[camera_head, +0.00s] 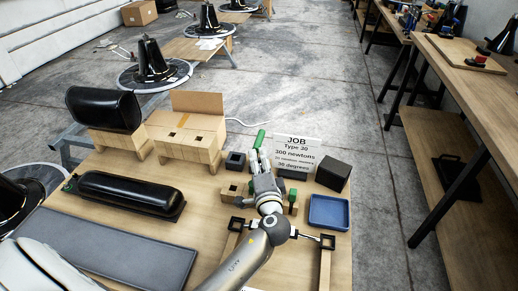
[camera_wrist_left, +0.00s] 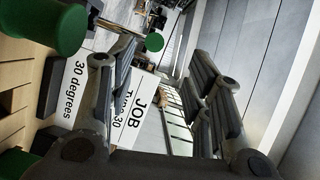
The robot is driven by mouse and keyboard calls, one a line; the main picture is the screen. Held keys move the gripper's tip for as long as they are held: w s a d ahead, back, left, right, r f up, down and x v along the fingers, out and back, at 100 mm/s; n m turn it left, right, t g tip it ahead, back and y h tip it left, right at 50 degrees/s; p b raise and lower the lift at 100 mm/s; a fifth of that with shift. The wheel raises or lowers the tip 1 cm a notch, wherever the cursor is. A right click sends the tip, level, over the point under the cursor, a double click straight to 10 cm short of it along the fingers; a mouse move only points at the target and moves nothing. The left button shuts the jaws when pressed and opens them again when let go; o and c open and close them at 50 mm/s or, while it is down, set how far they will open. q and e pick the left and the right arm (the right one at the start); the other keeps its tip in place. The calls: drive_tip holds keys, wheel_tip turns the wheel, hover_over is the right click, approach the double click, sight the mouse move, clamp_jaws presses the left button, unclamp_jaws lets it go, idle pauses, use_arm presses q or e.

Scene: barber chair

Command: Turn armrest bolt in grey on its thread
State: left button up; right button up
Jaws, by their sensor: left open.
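My left gripper (camera_head: 261,158) is over the right half of the wooden workbench (camera_head: 205,190), its fingers apart beside the job card (camera_head: 298,146). The left wrist view shows the open, empty fingers (camera_wrist_left: 165,75), with the card (camera_wrist_left: 138,112) between and behind them. A green-handled tool (camera_head: 260,138) stands by the fingertips; a round green end (camera_wrist_left: 155,42) also shows there. A long black padded armrest (camera_head: 128,194) lies on the bench at left. I cannot make out a grey armrest bolt; it may be hidden or too small. My right gripper is out of view.
A blue tray (camera_head: 328,212) and a black block (camera_head: 333,174) stand right of my gripper. Wooden blocks (camera_head: 185,140) with a black headrest (camera_head: 103,107) are at the back left. A grey mat (camera_head: 105,245) lies in front.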

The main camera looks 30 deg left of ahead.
sight(258, 145)
use_arm(q)
drive_tip(key=x, duration=0.8)
drive_tip(key=shift+w+f+p, duration=0.4)
drive_tip(key=shift+d, duration=0.1)
drive_tip(key=shift+r, duration=0.1)
clamp_jaws()
